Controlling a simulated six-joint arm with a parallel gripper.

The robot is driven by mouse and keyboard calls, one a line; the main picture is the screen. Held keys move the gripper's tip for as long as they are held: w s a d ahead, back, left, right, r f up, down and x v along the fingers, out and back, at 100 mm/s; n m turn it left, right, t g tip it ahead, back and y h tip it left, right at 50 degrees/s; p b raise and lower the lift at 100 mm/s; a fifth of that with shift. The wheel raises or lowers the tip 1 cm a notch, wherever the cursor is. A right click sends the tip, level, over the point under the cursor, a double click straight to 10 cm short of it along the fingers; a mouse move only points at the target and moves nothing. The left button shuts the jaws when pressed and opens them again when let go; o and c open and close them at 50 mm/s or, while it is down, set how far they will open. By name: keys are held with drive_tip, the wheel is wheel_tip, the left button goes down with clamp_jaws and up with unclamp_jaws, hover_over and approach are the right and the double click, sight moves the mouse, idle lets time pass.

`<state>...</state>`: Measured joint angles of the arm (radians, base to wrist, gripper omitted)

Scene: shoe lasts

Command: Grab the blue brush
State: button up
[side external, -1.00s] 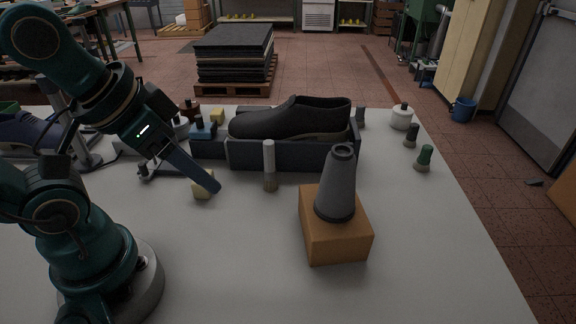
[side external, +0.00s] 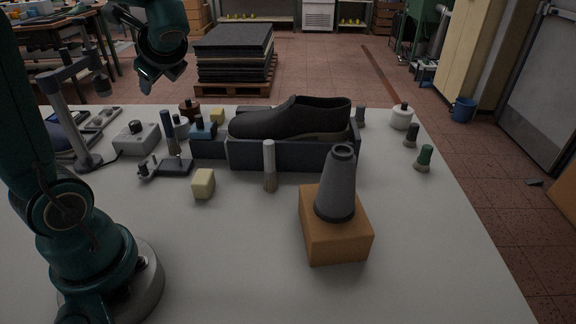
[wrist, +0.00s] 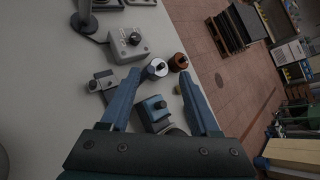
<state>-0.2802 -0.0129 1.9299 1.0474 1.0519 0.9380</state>
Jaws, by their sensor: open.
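The blue brush (side external: 168,127) stands upright on the table in the side view, dark blue handle up and pale bristles down, between a grey box and a small bottle. My gripper (side external: 160,82) is above and behind it in the side view, well clear of the table, pointing down. In the wrist view my gripper (wrist: 163,85) has its two fingers spread wide with nothing held between them.
Close around the brush are the grey box (side external: 136,138), the bottle (side external: 181,127), a blue block (side external: 203,130) and a dark clamp piece (side external: 174,167). A shoe (side external: 290,119) sits in a dark tray to the right. A pale-handled brush (side external: 269,160) stands in front of it.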

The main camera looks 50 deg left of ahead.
sight(167, 118)
drive_tip(key=w+a+m+y, duration=0.2)
drive_tip(key=a+m+y, duration=0.1)
drive_tip(key=a+m, duration=0.35)
drive_tip(key=shift+n+h, duration=0.3)
drive_tip(key=shift+n, duration=0.05)
wheel_tip(167, 118, down, 13)
drive_tip(key=shift+r, duration=0.2)
drive_tip(key=shift+x, duration=2.6)
drive_tip(key=shift+s, duration=0.15)
clamp_jaws()
